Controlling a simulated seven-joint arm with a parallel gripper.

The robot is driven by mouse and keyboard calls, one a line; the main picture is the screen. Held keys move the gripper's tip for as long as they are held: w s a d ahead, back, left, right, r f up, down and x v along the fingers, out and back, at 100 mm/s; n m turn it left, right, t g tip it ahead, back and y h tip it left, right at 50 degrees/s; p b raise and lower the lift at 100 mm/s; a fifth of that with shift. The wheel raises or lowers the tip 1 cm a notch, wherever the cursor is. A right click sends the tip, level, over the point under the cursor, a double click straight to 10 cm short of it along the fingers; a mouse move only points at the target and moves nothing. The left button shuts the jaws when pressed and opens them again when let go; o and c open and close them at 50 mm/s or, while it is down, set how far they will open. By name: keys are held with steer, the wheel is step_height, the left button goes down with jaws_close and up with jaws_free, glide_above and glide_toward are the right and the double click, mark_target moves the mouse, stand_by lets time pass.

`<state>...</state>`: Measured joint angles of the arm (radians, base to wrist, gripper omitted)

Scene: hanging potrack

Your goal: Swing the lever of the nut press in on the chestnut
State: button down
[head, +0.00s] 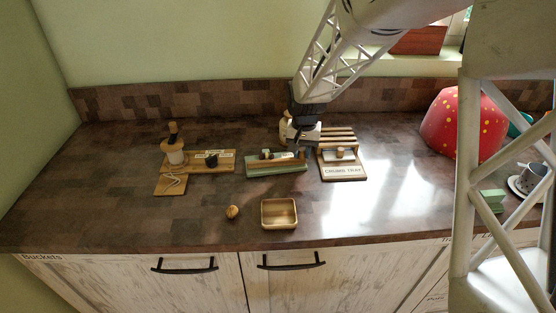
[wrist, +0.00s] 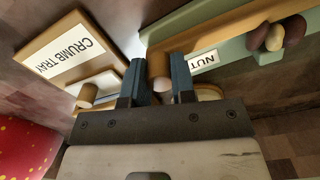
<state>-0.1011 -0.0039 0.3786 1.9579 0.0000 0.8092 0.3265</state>
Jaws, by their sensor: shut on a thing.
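The nut press (head: 275,171) is a low green board with a wooden lever, at the middle of the counter. In the wrist view its green base (wrist: 210,22) carries a label starting "NUT". The wooden lever (wrist: 215,32) runs along the base. My gripper (wrist: 160,84) is shut on the lever's rounded end, one blue finger on each side. At the lever's far side, a small pale lump (wrist: 274,38) sits between two dark brown pieces; it may be the chestnut, I cannot tell. In the head view my gripper (head: 304,142) is over the press's right end.
The crumb tray (head: 343,171) with a slatted rack stands close right of the press. A board with a spool (head: 175,152) is at left. A square wooden bowl (head: 279,213) and a round brown nut (head: 232,212) lie in front. A red dotted dome (head: 458,125) stands right.

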steer(key=shift+w+a+n, duration=0.1)
steer(key=shift+w+n, duration=0.3)
steer(key=shift+w, duration=0.15)
stand_by(0.4)
steer(key=c, duration=0.9)
jaws_free()
steer(key=shift+c, duration=0.2)
steer(key=shift+r, duration=0.1)
step_height(320, 180, up, 8)
steer(key=shift+s, duration=0.1)
